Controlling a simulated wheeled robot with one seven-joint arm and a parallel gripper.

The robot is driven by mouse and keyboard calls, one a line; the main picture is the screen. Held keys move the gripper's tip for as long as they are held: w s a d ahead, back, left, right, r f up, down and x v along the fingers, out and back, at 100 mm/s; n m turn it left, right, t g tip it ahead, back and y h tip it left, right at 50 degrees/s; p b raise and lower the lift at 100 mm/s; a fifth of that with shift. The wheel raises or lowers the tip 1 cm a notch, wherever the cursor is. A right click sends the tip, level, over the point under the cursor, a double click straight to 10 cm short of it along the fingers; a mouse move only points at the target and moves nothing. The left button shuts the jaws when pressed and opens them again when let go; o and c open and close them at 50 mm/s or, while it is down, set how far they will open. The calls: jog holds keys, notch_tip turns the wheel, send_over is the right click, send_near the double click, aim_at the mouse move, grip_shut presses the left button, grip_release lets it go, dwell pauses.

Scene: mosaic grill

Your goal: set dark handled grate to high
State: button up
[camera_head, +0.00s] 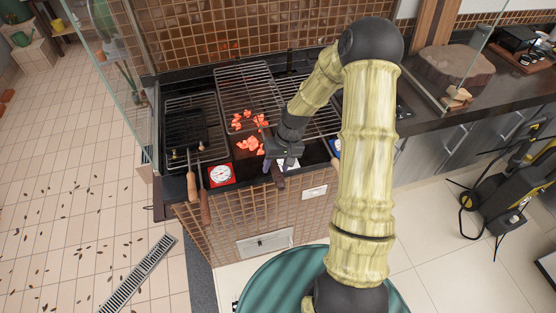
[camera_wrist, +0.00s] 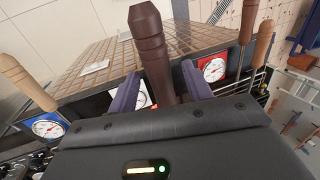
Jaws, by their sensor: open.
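My gripper (camera_head: 281,164) is open at the front edge of the grill, right of the red dial. In the wrist view, its two purple fingers (camera_wrist: 160,86) stand on either side of a dark brown handle (camera_wrist: 148,38), with gaps visible. The handle points away from the grill front; its tip also shows below my gripper in the head view (camera_head: 279,181). A raised wire grate (camera_head: 247,85) is in the middle of the grill. My arm hides part of the grates on the right, so I cannot tell which grate this handle joins.
A light wooden handle (camera_head: 191,186) and another brown handle (camera_head: 205,208) stick out at the left, by a lower grate (camera_head: 192,101). Dials are red (camera_head: 221,175), white (camera_wrist: 141,98) and blue (camera_wrist: 47,126). Red embers (camera_head: 248,144) lie below the grates. A glass panel (camera_head: 117,70) stands left.

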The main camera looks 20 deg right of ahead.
jog(key=b+v, duration=0.4)
jog(key=v, duration=1.3)
jog(key=shift+r+b, duration=0.25)
jog(key=shift+b, duration=0.05)
jog(key=s+a+f+t+h+b, duration=0.1)
jog(key=s+a+f+b, duration=0.1)
jog(key=s+f, duration=0.2)
jog(key=s+a+f+t+h+b, duration=0.1)
jog(key=s+a+f+h+b, duration=0.1)
jog(key=s, duration=0.9)
notch_tip(320, 180, down, 3)
jog(key=shift+s+a+r+t, duration=0.15)
jog(key=shift+s+a+t, duration=0.15)
jog(key=shift+a, duration=0.15)
dwell(0.4)
